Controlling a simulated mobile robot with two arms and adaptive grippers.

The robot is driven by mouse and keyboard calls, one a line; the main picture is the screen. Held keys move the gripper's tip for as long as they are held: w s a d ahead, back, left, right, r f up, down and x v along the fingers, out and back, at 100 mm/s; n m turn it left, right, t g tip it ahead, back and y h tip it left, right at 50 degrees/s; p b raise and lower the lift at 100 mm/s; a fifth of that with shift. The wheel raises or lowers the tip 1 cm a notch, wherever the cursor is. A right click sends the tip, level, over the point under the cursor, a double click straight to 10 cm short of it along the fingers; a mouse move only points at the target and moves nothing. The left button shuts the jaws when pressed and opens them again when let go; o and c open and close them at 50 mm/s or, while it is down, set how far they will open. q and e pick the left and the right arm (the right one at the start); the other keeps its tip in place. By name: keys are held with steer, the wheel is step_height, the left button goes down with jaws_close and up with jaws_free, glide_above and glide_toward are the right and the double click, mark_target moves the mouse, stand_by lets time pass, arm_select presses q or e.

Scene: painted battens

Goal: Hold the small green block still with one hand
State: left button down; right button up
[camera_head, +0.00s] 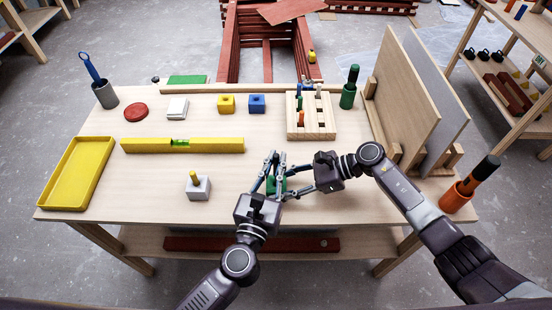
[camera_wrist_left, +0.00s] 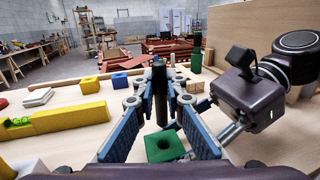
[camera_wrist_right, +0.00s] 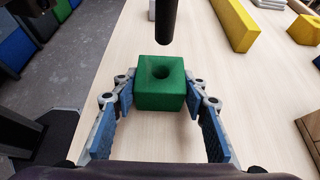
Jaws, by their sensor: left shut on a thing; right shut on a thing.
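The small green block (camera_head: 271,186) stands on the table with a round hole in its top. In the right wrist view the block (camera_wrist_right: 158,98) sits between the fingers of my right gripper (camera_wrist_right: 160,92), which is shut on its sides. My left gripper (camera_wrist_left: 160,85) is shut on a dark upright peg (camera_wrist_left: 160,95). In the left wrist view the peg is held above the block (camera_wrist_left: 164,146). In the right wrist view the peg (camera_wrist_right: 165,20) shows above and beyond the hole, apart from the block. In the head view, fingers partly hide the block.
A yellow level (camera_head: 215,146) lies left of the grippers, near a grey block with a yellow peg (camera_head: 198,187). A wooden peg rack (camera_head: 324,130) stands behind. The front middle is clear.

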arm_select(q)
steer(key=shift+f, duration=1.45)
steer(key=shift+f, duration=1.7)
steer(key=shift+f, duration=0.35)
steer(key=shift+f, duration=0.2)
steer(key=c, duration=1.9)
jaws_free()
steer(key=shift+s, duration=0.1)
steer(key=v, duration=1.1)
steer(key=shift+s+a, duration=0.2)
steer(key=shift+s, duration=0.2)
